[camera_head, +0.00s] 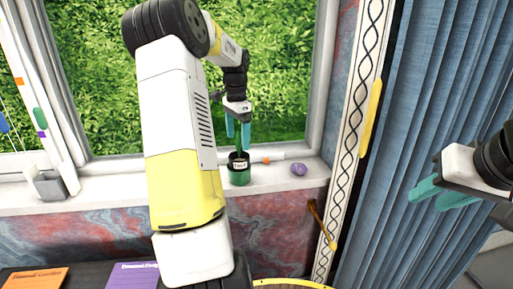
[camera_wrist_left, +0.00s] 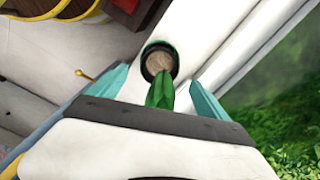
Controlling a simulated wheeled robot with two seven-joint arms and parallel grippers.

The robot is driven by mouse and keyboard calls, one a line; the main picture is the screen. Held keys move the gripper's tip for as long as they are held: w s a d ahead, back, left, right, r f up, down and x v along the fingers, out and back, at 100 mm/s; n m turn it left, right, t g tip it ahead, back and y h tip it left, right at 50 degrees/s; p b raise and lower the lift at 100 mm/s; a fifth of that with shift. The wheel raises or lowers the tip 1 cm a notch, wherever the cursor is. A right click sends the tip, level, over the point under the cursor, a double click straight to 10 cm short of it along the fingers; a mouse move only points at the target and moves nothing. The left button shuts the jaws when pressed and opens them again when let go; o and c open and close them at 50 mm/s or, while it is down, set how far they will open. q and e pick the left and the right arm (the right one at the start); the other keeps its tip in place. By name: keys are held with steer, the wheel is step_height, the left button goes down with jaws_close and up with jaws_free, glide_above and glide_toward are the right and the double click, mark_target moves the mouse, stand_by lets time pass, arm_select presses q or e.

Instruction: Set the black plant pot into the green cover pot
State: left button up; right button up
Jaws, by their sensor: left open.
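The black plant pot (camera_head: 238,158) sits at least partly inside the green cover pot (camera_head: 239,179) on the white window sill. Its black upper part, with a pale label, shows above the green. It looks upright. A green plant rises from it towards my left gripper (camera_head: 238,128). That gripper is open above the pot, its teal fingers apart and clear of the rim. In the left wrist view the pot's dark rim and brown soil (camera_wrist_left: 159,63) show beyond the green leaves (camera_wrist_left: 160,93), between the open fingers. My right gripper (camera_head: 427,199) is open and empty at the right, by the curtain.
A purple lump (camera_head: 299,169) and a thin item with an orange part (camera_head: 266,160) lie on the sill right of the pots. A grey holder (camera_head: 49,184) stands at the far left. Blue curtains (camera_head: 420,100) hang at the right. Orange (camera_head: 35,279) and purple (camera_head: 133,277) booklets lie below.

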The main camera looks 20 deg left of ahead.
arm_select(q)
steer(key=s+d+r+n+t, duration=0.2)
steer(key=s+d+r+t, duration=0.1)
steer(key=s+d+r, duration=0.9)
steer(key=s+d+f+n+t+h, duration=0.2)
steer(key=s+d+f+n+t, duration=0.1)
steer(key=s+d, duration=0.6)
steer(key=s+n, duration=0.1)
steer(key=s, duration=0.3)
steer(key=shift+s+d+n, duration=0.3)
steer(key=shift+s+d, duration=0.05)
